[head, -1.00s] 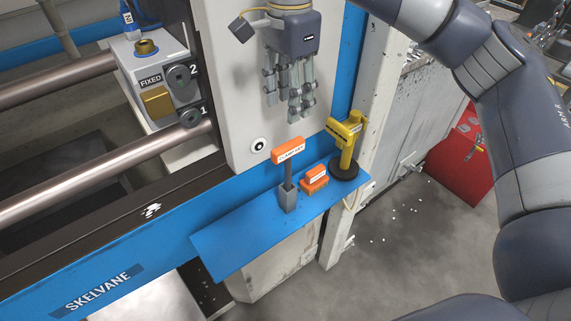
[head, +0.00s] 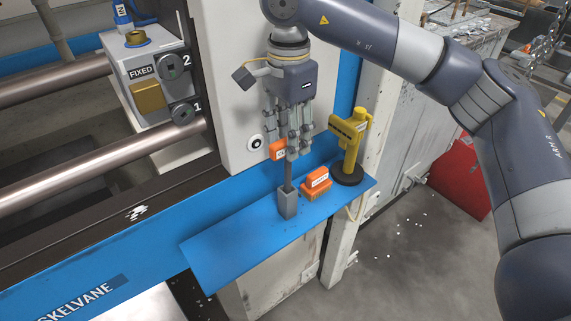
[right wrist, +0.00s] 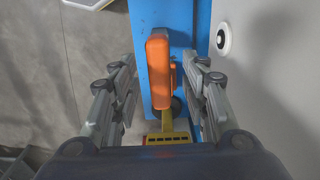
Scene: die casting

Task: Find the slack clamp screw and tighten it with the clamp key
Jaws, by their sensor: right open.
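The clamp key's orange handle (head: 277,151) sits on a dark shank that stands upright in a grey holder (head: 288,203) on the blue shelf. My right gripper (head: 284,148) points down at the handle with its fingers open and partly hides it. In the right wrist view the handle (right wrist: 158,72) lies between the two spread fingers, with a gap on each side. Two dark clamp screws, marked 2 (head: 173,67) and 1 (head: 183,112), are on the block labelled FIXED (head: 143,72). I cannot tell which is slack. My left gripper is not in view.
A small orange block (head: 316,186) and a yellow tool on a black round base (head: 351,140) stand on the blue shelf (head: 235,245) right of the holder. A pale machine panel (head: 232,110) rises close behind the gripper. The shelf's left part is clear.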

